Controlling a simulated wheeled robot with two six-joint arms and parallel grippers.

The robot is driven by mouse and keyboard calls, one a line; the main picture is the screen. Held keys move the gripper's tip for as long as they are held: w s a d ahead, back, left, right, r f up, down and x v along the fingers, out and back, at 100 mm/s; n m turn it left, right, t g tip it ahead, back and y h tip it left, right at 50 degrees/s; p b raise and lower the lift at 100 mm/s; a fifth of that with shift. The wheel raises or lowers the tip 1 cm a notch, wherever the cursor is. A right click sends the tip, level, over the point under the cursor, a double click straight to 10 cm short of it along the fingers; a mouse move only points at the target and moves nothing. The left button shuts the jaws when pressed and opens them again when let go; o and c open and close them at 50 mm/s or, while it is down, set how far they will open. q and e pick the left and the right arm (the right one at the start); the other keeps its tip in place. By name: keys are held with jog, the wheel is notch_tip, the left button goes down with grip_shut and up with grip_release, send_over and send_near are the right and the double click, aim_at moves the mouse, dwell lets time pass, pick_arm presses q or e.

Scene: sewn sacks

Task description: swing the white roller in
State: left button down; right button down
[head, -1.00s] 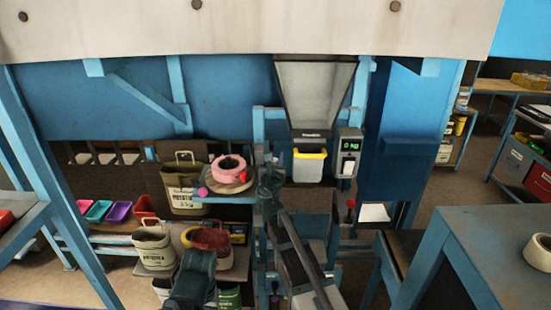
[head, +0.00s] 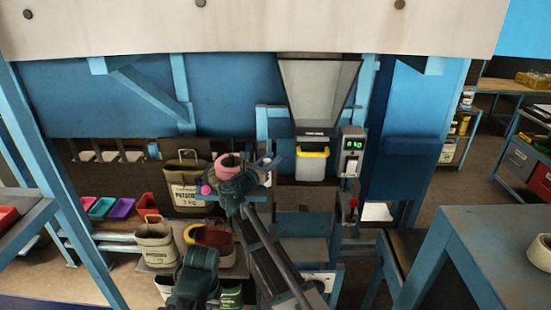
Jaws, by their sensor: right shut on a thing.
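My right gripper (head: 267,161) is beside the pink roll on the small stand, left of the hopper. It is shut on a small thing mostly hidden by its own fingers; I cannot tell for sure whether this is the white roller. No white roller shows clearly anywhere else at the stand. The pink roll (head: 228,162) is partly covered by my right wrist. A pink knob (head: 206,190) sticks out at the stand's left edge. My left arm shows only as a dark link at the bottom; its gripper is not in view.
A grey hopper (head: 317,90) hangs over a white bin with a yellow rim (head: 312,163). Sacks (head: 155,245) stand below left. A blue table (head: 490,255) fills the right front.

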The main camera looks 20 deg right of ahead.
jog(key=shift+a+m+g+h, duration=0.45)
jog(key=shift+m+g+h, duration=0.3)
jog(key=shift+g, duration=0.2)
jog(key=shift+a+m+g+h, duration=0.45)
jog(key=shift+m+g+h, duration=0.25)
jog(key=shift+g, duration=0.25)
jog(key=shift+s, duration=0.1)
jog(key=c, duration=0.6)
grip_release()
